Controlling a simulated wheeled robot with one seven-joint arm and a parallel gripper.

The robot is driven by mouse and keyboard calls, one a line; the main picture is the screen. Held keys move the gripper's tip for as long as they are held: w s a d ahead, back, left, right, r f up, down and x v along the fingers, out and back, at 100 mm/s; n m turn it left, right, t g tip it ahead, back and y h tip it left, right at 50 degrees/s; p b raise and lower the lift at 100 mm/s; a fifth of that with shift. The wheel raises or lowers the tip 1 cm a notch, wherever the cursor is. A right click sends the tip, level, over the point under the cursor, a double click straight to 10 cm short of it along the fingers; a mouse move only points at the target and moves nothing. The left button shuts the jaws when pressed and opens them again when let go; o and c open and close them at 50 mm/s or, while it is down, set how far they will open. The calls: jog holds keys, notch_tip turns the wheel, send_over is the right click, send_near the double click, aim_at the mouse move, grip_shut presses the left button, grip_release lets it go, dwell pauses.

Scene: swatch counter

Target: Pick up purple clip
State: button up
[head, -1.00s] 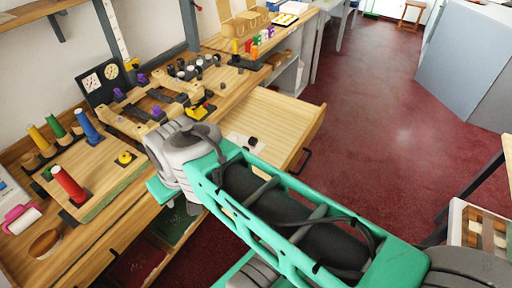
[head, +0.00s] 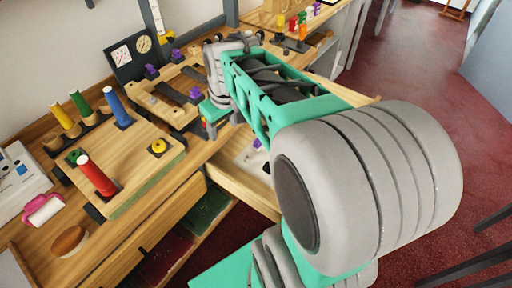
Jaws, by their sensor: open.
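Several purple clips show in the head view. One purple clip (head: 152,71) and another purple clip (head: 175,54) sit toward the back of the wooden frame on the counter. A third purple clip (head: 195,95) is at the frame's front side, just left of my gripper. A small purple piece (head: 257,143) shows at the open drawer, partly hidden by my arm. My gripper (head: 219,128) hangs low over the counter's front edge, right of the frame. It is open, and no clip shows in it; its fingertips are small and partly hidden.
The open drawer (head: 240,178) juts out under my arm. Left on the counter stand a wooden board (head: 135,163) with a red cylinder (head: 97,176) and a yellow knob (head: 158,147), then upright coloured spools. A dark panel with dials (head: 133,53) stands behind the frame.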

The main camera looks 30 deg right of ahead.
jog(key=w+d+f+n+g+b, duration=0.1)
jog(key=w+d+f+b, duration=0.4)
jog(key=d+f, duration=0.6)
jog(key=n, duration=0.1)
send_over(258, 140)
jog(key=s, duration=0.1)
jog(key=shift+y, duration=0.4)
notch_tip(258, 140, down, 7)
jog(key=shift+s+d+f, duration=0.1)
jog(key=shift+d, duration=0.05)
jog(key=f, duration=0.5)
jog(key=w+f, duration=0.1)
jog(key=f, duration=0.1)
jog(key=shift+w+a+f, duration=0.1)
jog(key=shift+a+f, duration=0.1)
grip_shut()
